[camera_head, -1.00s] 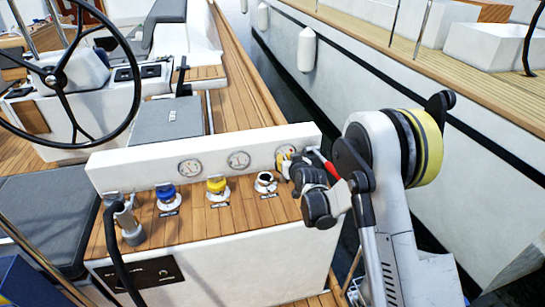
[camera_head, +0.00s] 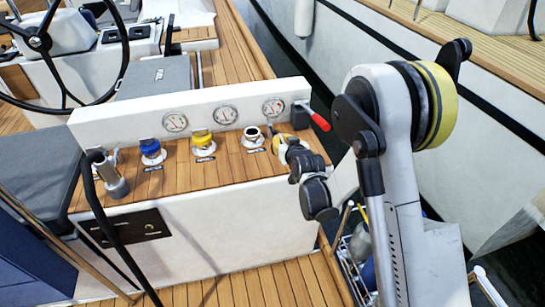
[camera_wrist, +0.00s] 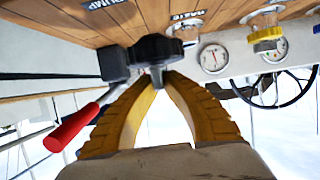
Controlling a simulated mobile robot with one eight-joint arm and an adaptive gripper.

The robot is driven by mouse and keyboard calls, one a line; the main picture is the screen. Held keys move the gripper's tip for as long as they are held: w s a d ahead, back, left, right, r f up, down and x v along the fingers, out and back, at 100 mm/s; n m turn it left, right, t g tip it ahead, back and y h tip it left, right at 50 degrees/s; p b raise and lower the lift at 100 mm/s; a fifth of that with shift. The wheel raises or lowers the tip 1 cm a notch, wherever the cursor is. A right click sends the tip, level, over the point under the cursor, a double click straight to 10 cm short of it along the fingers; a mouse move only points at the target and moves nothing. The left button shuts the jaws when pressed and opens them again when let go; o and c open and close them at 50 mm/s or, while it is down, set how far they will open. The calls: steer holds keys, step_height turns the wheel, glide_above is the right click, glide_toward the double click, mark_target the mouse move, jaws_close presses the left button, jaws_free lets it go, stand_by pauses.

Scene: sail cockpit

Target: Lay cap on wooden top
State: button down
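In the wrist view, the yellow fingers of my gripper (camera_wrist: 158,82) close around the grey stem of a black cap (camera_wrist: 155,48). The cap is in front of the wooden top (camera_wrist: 50,33) in that view. Whether it touches the wood I cannot tell. In the head view the cap is mostly hidden by my gripper.
A black box with a red lever (camera_head: 319,121) stands close beside my gripper; the lever also shows in the wrist view (camera_wrist: 70,130). Blue (camera_head: 150,147) and yellow (camera_head: 202,138) capped fittings and a grey shower handle (camera_head: 112,178) stand leftward. Gauges (camera_head: 226,115) line the panel behind.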

steer(key=a+f, duration=0.1)
steer(key=w+a+f+b, duration=0.1)
steer(key=a, duration=0.1)
steer(key=shift+w+a+f, duration=0.1)
steer(key=shift+a+f, duration=0.05)
steer(key=shift+a, duration=0.1)
step_height(320, 180, down, 4)
steer(key=shift+f+b, duration=0.1)
steer(key=shift+b, duration=1.05)
steer(key=shift+r, duration=0.2)
steer(key=shift+f, duration=0.1)
steer(key=c, duration=1.6)
jaws_free()
